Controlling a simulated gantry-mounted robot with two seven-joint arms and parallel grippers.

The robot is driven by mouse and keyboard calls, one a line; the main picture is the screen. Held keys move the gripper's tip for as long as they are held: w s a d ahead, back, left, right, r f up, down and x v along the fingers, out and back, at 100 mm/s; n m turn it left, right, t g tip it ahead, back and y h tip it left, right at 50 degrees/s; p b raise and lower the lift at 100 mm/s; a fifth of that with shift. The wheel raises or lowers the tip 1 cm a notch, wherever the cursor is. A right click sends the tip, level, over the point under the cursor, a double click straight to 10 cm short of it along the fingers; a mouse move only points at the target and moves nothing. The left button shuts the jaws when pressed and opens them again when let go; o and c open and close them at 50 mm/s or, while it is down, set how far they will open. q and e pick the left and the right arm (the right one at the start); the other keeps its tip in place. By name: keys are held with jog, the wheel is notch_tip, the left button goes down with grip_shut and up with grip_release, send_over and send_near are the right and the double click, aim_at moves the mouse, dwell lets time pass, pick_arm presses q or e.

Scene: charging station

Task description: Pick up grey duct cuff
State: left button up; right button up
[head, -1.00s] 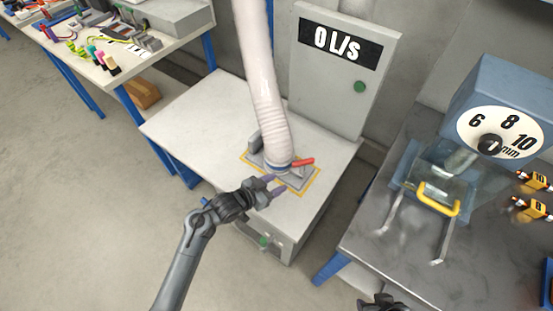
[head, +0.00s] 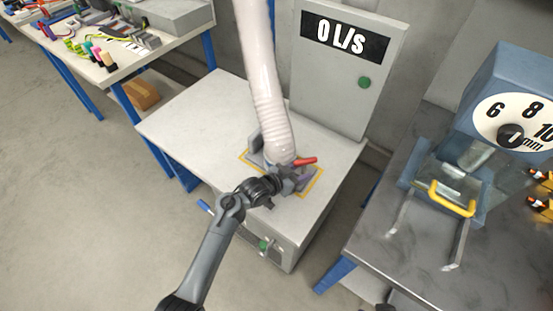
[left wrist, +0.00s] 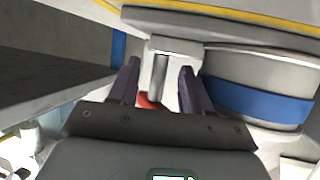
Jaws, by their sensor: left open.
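The grey duct cuff sits at the lower end of the white ribbed hose (head: 266,95), on the yellow-outlined square of the bench, mostly hidden by my gripper in the head view. A red lever (head: 304,161) sticks out beside it. My left gripper (head: 299,181) is open at the front of the cuff. In the left wrist view, my two purple fingers (left wrist: 160,85) stand either side of a light grey upright piece (left wrist: 172,68), with red behind it. The round grey body with a blue band (left wrist: 255,102) is right of the fingers. I cannot tell whether they touch anything.
The white bench top (head: 190,115) is clear to the left of the hose. A grey cabinet (head: 340,95) reading 0 L/S stands behind. At right, a dark table (head: 400,265) holds a blue dial device (head: 508,95). A table with cables (head: 110,60) stands at far left.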

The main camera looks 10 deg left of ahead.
pick_arm(q)
jog(key=shift+w+d+f, duration=0.1)
jog(key=shift+w+f, duration=0.05)
jog(key=shift+c, duration=0.3)
grip_shut()
